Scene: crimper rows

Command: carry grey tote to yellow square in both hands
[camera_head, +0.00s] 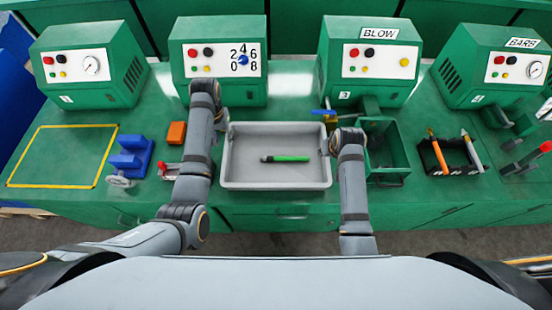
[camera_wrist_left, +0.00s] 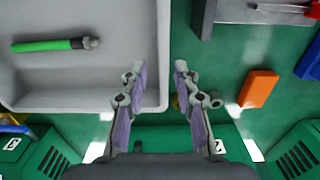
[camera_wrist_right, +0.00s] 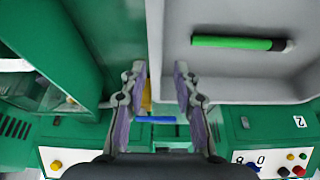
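The grey tote (camera_head: 275,186) sits on the green bench at the middle, with a green-and-black tool (camera_head: 288,158) lying in it. The yellow square (camera_head: 80,125) is a bare taped outline at the bench's left. My left gripper (camera_head: 223,118) is at the tote's left wall; in the left wrist view (camera_wrist_left: 160,70) its fingers are apart, one on each side of the wall. My right gripper (camera_wrist_right: 160,70) is open at the tote's right wall, likewise with the wall between its fingers. Its fingertips are mostly hidden behind my arm in the head view. Contact with the walls cannot be told.
A blue vise (camera_head: 131,157), an orange block (camera_head: 176,133) and a red-handled tool (camera_head: 168,168) stand between the square and the tote. A green bin (camera_head: 386,178) is close to the tote's right. Green machines (camera_head: 220,60) line the back.

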